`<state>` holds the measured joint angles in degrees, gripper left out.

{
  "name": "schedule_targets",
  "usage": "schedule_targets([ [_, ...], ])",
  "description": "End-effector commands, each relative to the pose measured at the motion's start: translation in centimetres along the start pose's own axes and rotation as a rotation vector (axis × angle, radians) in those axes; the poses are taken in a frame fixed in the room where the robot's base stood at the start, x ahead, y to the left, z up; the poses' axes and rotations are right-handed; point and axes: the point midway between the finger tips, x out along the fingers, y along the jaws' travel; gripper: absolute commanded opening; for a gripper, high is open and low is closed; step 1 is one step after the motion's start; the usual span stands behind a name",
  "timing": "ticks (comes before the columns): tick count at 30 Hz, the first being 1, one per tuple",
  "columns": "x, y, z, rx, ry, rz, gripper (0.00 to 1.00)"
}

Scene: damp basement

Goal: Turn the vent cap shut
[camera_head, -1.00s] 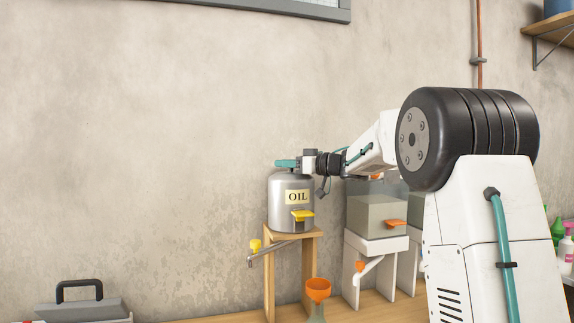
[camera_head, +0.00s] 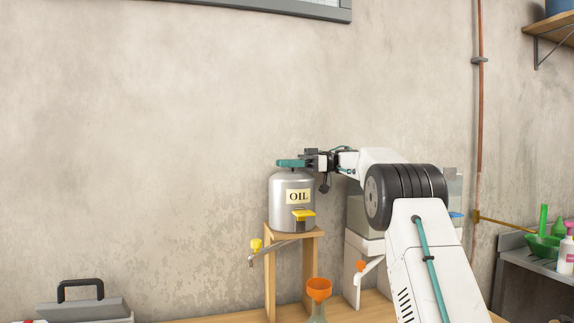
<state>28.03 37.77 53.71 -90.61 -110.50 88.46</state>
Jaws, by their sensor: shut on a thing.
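A silver metal oil can (camera_head: 290,188) with an "OIL" label stands upright on a wooden stand. My gripper (camera_head: 293,163) is at the top of the can, with its teal fingers shut at the vent cap. The cap itself is hidden behind the fingers, so its angle cannot be told. A yellow lever (camera_head: 303,213) sits low on the can's front.
The wooden stand (camera_head: 270,265) has a spout with a yellow tap (camera_head: 256,245) at its left. An orange funnel (camera_head: 319,289) is in front. A grey tank on a white stand (camera_head: 352,265) is right, partly behind my arm. A toolbox (camera_head: 80,306) sits lower left.

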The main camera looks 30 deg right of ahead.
Motion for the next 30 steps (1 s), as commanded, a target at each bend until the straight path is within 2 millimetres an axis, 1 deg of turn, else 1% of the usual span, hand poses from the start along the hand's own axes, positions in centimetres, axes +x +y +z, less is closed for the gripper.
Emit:
schedule_targets([
  [7,0.01,-0.06,-0.09,-0.002,0.001,-0.064,0.02],
  [21,0.05,-0.11,-0.25,-0.004,0.002,-0.075,0.02],
  [22,0.05,-0.11,-0.25,-0.004,0.002,-0.075,0.27],
  [23,0.05,-0.11,-0.26,-0.005,0.002,-0.075,0.36],
  [24,0.05,-0.11,-0.25,-0.004,0.002,-0.075,0.46],
  [30,0.01,-0.11,-0.15,-0.003,0.001,-0.076,0.46],
])
